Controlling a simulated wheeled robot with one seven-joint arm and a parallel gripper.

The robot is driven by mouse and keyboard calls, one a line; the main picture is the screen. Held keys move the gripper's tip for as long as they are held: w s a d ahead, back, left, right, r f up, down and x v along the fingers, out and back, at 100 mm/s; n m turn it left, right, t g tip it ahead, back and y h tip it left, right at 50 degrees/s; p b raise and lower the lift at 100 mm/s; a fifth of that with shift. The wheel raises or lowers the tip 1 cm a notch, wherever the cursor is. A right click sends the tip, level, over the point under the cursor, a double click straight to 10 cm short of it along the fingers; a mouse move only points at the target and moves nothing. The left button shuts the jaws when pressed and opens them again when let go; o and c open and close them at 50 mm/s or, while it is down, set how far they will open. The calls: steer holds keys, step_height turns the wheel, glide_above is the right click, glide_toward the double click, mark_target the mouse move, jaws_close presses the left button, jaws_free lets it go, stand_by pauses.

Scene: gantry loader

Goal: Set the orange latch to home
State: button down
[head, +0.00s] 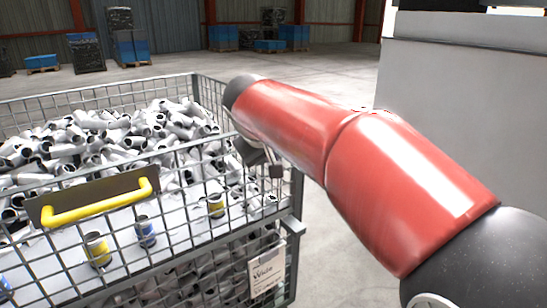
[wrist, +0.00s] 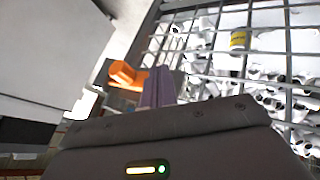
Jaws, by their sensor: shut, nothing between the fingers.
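The orange latch (wrist: 124,74) shows in the wrist view, just left of my gripper's fingers. In the head view my gripper (head: 277,171) is at the cage's right front corner, partly behind my red arm. The latch is not visible in the head view.
A wire cage (head: 120,165) full of grey metal tubes stands at left. A white label (head: 266,272) hangs low. A large grey block (head: 450,90) stands right. Floor between is clear.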

steer(key=v, duration=0.8)
steer(key=shift+s+d+r, duration=0.15)
steer(key=shift+s+r, duration=0.05)
steer(key=shift+r, duration=0.25)
steer(key=s+d+f+m+g+y, duration=0.1)
steer(key=s+d+f+m, duration=0.1)
steer(key=s+d+f, duration=0.5)
steer(key=s+d+f+m+g+y, duration=0.1)
steer(key=s+d+f+m, duration=0.2)
steer(key=s+d+f, duration=0.5)
steer(key=s+f, duration=0.5)
steer(key=s, duration=0.2)
steer(key=shift+f+p, duration=0.3)
steer(key=shift+f, duration=0.05)
steer(key=shift+d, duration=0.1)
